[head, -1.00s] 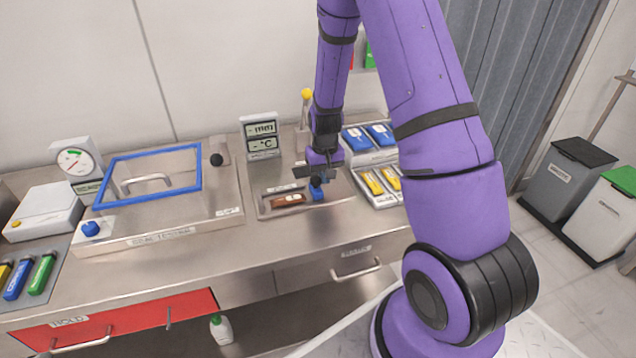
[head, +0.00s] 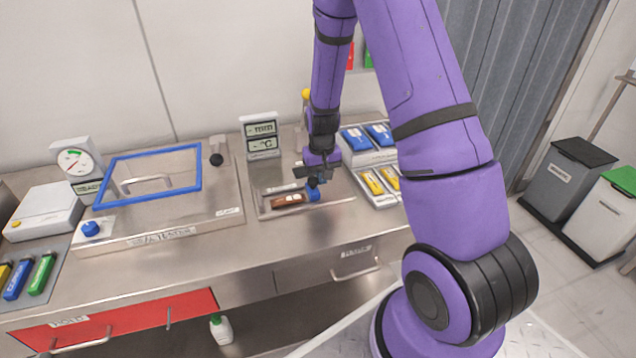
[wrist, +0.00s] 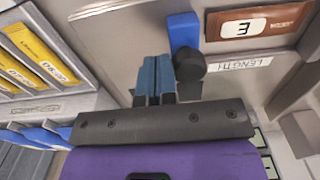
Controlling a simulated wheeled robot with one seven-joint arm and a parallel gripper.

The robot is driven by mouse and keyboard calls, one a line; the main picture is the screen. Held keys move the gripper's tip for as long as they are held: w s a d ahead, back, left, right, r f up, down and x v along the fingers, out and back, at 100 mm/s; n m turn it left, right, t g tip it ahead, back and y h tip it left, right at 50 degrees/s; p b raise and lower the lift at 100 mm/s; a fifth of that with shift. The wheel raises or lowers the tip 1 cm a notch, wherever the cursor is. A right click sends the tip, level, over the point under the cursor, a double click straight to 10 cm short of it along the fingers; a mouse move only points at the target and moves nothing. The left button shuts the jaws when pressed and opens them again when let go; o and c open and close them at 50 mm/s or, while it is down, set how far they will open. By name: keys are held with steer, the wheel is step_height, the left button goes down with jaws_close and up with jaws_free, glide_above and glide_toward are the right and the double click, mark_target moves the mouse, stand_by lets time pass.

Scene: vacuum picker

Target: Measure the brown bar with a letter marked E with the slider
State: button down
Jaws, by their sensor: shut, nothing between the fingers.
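The brown bar (head: 288,200) marked E lies in a shallow metal tray labelled LENGTH. In the wrist view, the bar (wrist: 285,24) is at the top right with its white E label. The slider is a blue block (wrist: 183,30) with a black round knob (wrist: 190,65). It stands at the bar's end, very close to it; I cannot tell if they touch. The slider (head: 314,195) is right of the bar in the head view. My gripper (wrist: 153,62) is shut and empty, with its fingers beside the knob, on the side away from the bar.
A display (head: 261,137) with mm and °C lines stands behind the tray; its mm line is unreadable. A blue-framed tester box (head: 150,203) is to the left. Racks with yellow bars (head: 373,182) and blue bars (head: 356,138) are to the right.

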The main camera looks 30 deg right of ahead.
mark_target(311, 179)
steer(key=shift+w+a, duration=0.25)
steer(key=shift+a, duration=0.55)
steer(key=shift+w+a, duration=0.2)
steer(key=shift+a, duration=0.55)
stand_by(4.0)
steer(key=shift+d, duration=0.15)
steer(key=shift+s+d, duration=0.3)
steer(key=shift+d, duration=0.55)
steer(key=shift+r, duration=4)
